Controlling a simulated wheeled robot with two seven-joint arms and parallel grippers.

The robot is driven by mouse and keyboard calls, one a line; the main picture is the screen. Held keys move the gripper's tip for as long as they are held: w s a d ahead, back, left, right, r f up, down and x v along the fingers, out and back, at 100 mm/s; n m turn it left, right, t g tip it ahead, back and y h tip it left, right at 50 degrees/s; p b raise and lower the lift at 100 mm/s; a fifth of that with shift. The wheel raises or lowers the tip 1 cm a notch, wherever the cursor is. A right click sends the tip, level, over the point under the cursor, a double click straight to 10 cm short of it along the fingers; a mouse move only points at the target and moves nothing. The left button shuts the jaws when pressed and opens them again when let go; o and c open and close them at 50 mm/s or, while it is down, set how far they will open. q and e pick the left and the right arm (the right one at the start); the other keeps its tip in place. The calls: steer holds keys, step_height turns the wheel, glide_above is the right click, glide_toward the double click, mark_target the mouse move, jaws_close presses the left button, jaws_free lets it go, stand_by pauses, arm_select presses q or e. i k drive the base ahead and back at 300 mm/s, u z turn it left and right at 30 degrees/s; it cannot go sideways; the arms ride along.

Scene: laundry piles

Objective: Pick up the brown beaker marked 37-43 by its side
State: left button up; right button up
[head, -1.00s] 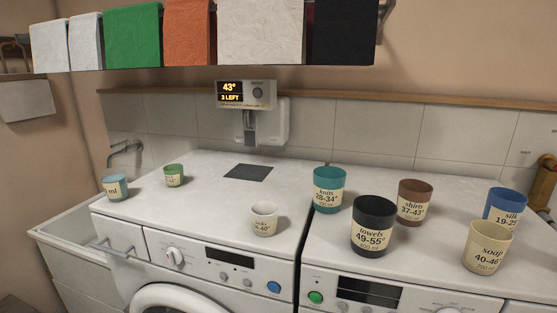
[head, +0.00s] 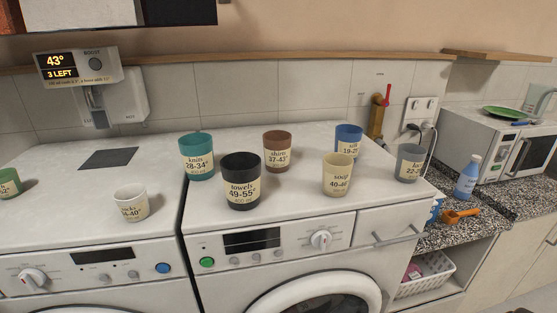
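The brown beaker (head: 277,152) has a cream label reading "shirts 37-43°". It stands upright on top of the right-hand washing machine (head: 300,200), towards the back. The black "towels 49-55°" beaker (head: 241,183) stands in front of it and to the left, and the brown beaker's label is in clear view. The teal "knits 28-34°" beaker (head: 196,156) is to its left. The cream "soap 40-46°" beaker (head: 337,175) is to its right and nearer the front. Neither of my grippers shows in the head view.
A blue beaker (head: 348,139) and a grey beaker (head: 410,163) stand further right. A white beaker (head: 132,203) is on the left machine. A display (head: 61,66) reads "43° 3 LEFT". A speckled counter (head: 480,226) with a blue bottle (head: 467,175) lies right.

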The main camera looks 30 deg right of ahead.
mark_target(277, 144)
steer(key=z, duration=1.7)
steer(key=i, duration=0.7)
steer(key=u, duration=0.75)
